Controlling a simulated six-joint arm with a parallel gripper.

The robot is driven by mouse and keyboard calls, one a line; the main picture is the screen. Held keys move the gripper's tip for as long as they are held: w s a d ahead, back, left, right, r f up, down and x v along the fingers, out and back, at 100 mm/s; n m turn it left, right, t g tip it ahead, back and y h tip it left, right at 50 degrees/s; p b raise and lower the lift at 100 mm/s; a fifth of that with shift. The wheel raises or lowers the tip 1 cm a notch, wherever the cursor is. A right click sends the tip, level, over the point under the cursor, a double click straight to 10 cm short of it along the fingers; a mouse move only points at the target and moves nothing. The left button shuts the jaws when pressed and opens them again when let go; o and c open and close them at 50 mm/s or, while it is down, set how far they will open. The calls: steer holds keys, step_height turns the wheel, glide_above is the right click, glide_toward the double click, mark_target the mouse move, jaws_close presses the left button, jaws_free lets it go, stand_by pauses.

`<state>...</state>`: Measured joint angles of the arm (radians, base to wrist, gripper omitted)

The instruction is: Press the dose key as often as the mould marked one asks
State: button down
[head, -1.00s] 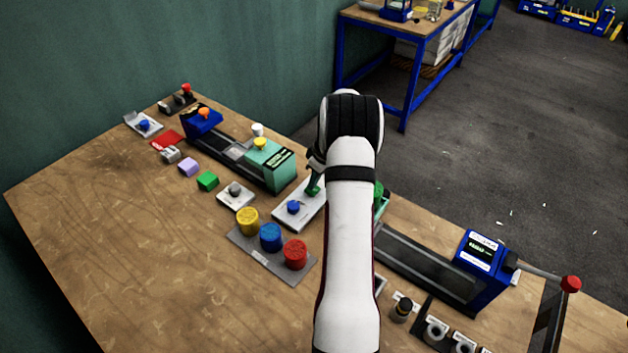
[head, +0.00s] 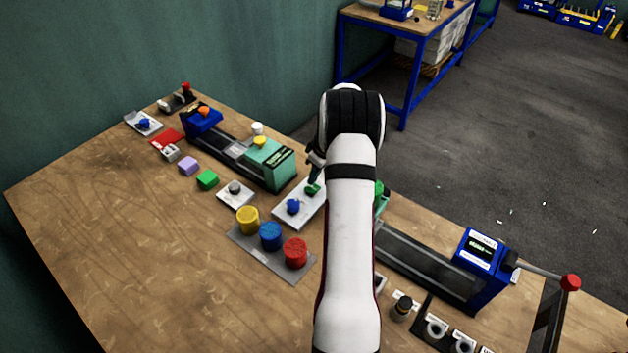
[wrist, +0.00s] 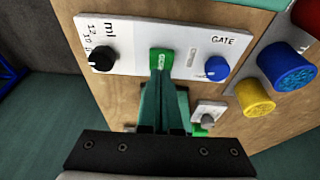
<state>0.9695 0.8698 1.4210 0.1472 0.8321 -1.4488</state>
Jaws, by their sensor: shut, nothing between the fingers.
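The green dose key (wrist: 162,59) sits in the middle of a white panel (wrist: 130,42), between a black knob (wrist: 101,60) marked ml and a blue GATE knob (wrist: 217,69). In the head view the key (head: 313,190) and panel (head: 284,221) show left of my arm. My gripper (wrist: 161,76) is shut and empty, its tips over the key's near edge. Whether they touch it is unclear. In the head view my gripper (head: 315,176) is just above the key and partly hidden by my wrist. I cannot read a mould marked one.
Yellow (head: 247,220), blue (head: 271,236) and red (head: 295,252) round pieces stand on a grey plate beside the panel. A teal-ended press (head: 270,163) is behind left; a blue-ended press (head: 480,268) is at right. The front left table (head: 130,260) is clear.

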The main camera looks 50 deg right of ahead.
steer(key=v, duration=1.1)
steer(key=shift+w+d+r, duration=0.15)
steer(key=shift+w+r, duration=0.1)
steer(key=s+a+r+m+g+y, duration=0.1)
steer(key=a+r, duration=0.2)
steer(key=a, duration=0.7)
steer(key=a+r+m, duration=0.1)
steer(key=a+r, duration=0.2)
steer(key=a, duration=0.7)
steer(key=s+a+r+m+g+y, duration=0.1)
steer(key=a+r, duration=0.1)
steer(key=a, duration=0.9)
steer(key=s+a+f+m+g, duration=0.1)
steer(key=s+a+f+m, duration=0.1)
steer(key=s+a, duration=1)
steer(key=s, duration=0.4)
steer(key=shift+a+f+m+g, duration=0.15)
steer(key=shift+f+m+g, duration=0.1)
steer(key=shift+m+g, duration=0.05)
steer(key=c, duration=1.6)
jaws_free()
